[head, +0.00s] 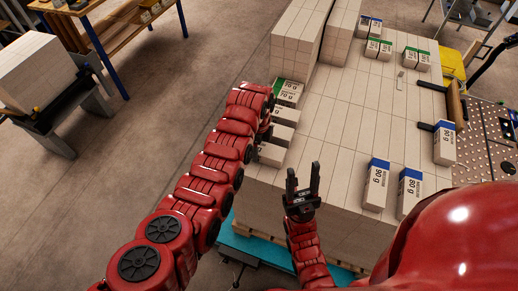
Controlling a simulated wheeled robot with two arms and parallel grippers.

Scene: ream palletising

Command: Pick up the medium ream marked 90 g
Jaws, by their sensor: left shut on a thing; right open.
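My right gripper (302,181) is open and empty, fingers pointing up, over the near part of the stack.
The pallet stack (335,140) has a taller block (300,40) at the back left. Green-banded 70 g reams (289,93) lie beside my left gripper. A perforated table (490,150) adjoins on the right.

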